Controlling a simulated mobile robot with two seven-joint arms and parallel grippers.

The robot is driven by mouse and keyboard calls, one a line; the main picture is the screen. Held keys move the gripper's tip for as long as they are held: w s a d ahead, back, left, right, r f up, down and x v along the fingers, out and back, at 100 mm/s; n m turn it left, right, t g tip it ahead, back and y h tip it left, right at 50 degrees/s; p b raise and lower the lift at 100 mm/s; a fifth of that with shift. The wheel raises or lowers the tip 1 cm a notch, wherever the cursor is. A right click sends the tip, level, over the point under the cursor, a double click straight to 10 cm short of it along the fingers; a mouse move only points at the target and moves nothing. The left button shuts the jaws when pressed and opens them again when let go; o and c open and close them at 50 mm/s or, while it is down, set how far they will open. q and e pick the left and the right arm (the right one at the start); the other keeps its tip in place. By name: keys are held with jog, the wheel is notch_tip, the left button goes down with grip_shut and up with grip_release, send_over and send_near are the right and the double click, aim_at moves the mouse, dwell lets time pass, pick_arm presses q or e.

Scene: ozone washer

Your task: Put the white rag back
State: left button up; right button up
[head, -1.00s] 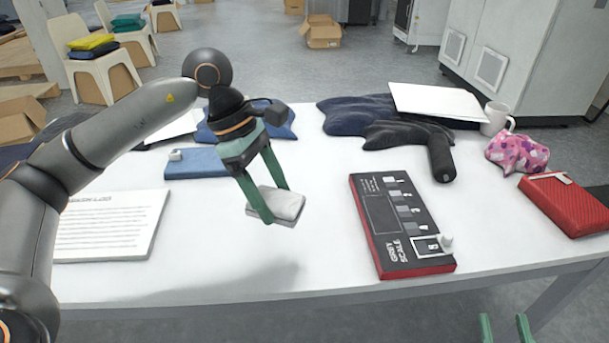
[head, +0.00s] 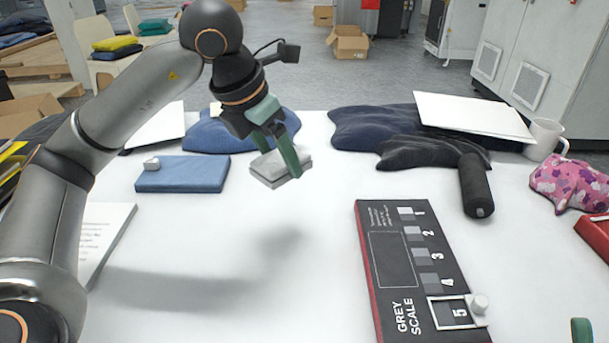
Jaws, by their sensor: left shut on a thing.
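My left gripper (head: 278,160) is shut on the white rag (head: 268,172), a small folded greyish-white pad. It holds the rag above the white table, left of the grey scale board. A faint shadow lies on the table below it. Of my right gripper (head: 581,331), only a green finger end shows at the bottom right edge. The rest of it is out of frame, so its opening cannot be seen.
On the table (head: 230,275) are a blue folded cloth (head: 185,176), a grey scale board (head: 400,260), dark cloths (head: 360,128), a black roll (head: 475,185), a white mug (head: 545,140) and a pink patterned cloth (head: 570,183). The table's middle is clear.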

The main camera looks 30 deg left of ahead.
pick_arm(q)
jog(key=w+a+f+b, duration=0.2)
jog(key=w+a+f, duration=0.2)
jog(key=w, duration=0.4)
jog(key=b, duration=0.1)
send_near(299, 181)
jog(key=shift+w+d+f, duration=0.2)
jog(key=shift+w+f, duration=0.2)
jog(key=shift+f, duration=0.05)
jog(key=shift+w+d+f, duration=0.2)
jog(key=shift+w+f, duration=0.2)
jog(key=shift+w+a+f, duration=0.1)
jog(key=shift+w+f, duration=0.05)
jog(key=shift+f, duration=0.1)
notch_tip(299, 181, down, 3)
jog(key=shift+w+a+r+b, duration=0.1)
jog(key=shift+w+b, duration=0.05)
jog(key=shift+b, duration=0.75)
jog(key=shift+f, duration=0.35)
jog(key=shift+r, duration=0.1)
pick_arm(e)
jog(key=shift+m, duration=0.5)
jog(key=f, duration=0.5)
jog(key=shift+a, duration=0.3)
